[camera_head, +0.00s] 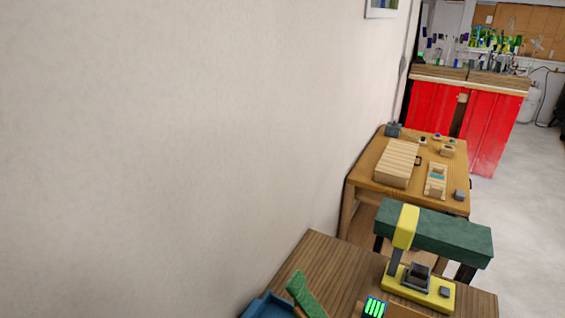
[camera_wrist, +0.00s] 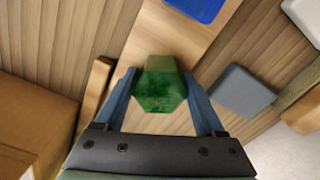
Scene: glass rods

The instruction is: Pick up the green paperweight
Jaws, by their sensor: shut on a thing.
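The green paperweight (camera_wrist: 160,90) shows in the wrist view as a glossy, six-sided green block with a mottled face. My gripper (camera_wrist: 160,76) has one blue-grey finger on each side of it and is shut on it. I cannot tell from this view whether the paperweight touches the wooden surface below or is held above it. In the head view I cannot make out my gripper or the paperweight.
In the wrist view, a blue object (camera_wrist: 196,8) lies ahead and a grey block (camera_wrist: 242,91) lies to the right. In the head view, a yellow machine (camera_head: 420,288) stands on the near wooden table (camera_head: 325,260), with a blue tray (camera_head: 262,307) at its lower left.

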